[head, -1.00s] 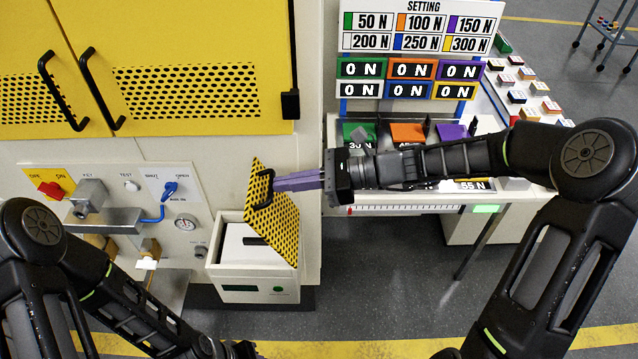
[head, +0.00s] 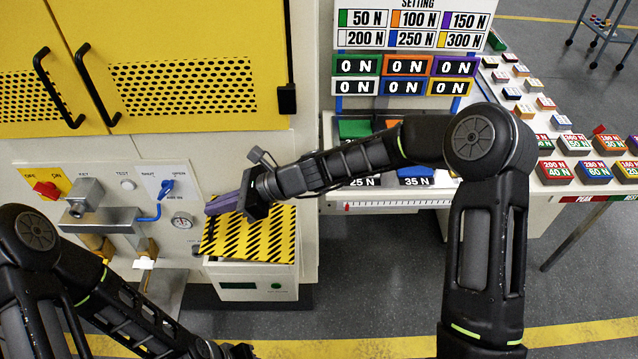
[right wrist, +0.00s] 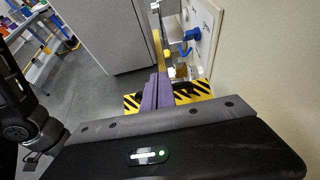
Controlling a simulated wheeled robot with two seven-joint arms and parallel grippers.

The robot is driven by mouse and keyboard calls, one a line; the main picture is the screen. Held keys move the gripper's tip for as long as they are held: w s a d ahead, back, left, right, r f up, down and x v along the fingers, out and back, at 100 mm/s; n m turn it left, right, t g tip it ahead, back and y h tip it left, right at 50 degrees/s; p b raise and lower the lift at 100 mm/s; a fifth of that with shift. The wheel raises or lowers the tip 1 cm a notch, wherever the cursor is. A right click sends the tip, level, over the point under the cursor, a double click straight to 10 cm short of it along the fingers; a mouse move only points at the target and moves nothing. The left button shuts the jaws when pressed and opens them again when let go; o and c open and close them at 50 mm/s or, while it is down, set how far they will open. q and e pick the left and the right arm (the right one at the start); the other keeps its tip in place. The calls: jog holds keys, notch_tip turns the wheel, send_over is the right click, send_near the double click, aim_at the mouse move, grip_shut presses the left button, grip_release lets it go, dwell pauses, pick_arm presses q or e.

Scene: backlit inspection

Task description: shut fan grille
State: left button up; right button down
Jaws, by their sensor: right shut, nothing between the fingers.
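The yellow fan grille (head: 262,236), with rows of black slots, lies nearly flat over the top of the white box (head: 250,275) at the foot of the cabinet. My right gripper (head: 222,204) is shut and empty, with its purple fingers at the grille's upper left part. Whether they touch it I cannot tell. The right wrist view shows the purple fingers (right wrist: 156,92) together, with the yellow and black grille (right wrist: 190,90) around and beyond them. The grille's handle is hidden in the head view. My left arm comes in at lower left; its gripper's jaws do not show clearly.
A control panel (head: 110,180) with a red knob, a blue lever and a gauge (head: 182,222) is left of the grille. Yellow cabinet doors (head: 180,70) with black handles are above. A bench (head: 400,205) with coloured weight blocks stands right. Floor in front is clear.

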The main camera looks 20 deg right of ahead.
jog(key=a+f, duration=0.1)
jog(key=f+h, duration=0.1)
jog(key=shift+w+a+f, duration=0.15)
jog(key=shift+a+f, duration=0.2)
jog(key=shift+a, duration=0.05)
jog(key=shift+w+a+f, duration=0.15)
jog(key=shift+f, duration=0.35)
jog(key=b+v, duration=0.1)
jog(key=v, duration=0.6)
jog(key=shift+d+r, duration=0.25)
jog(key=shift+d, duration=0.05)
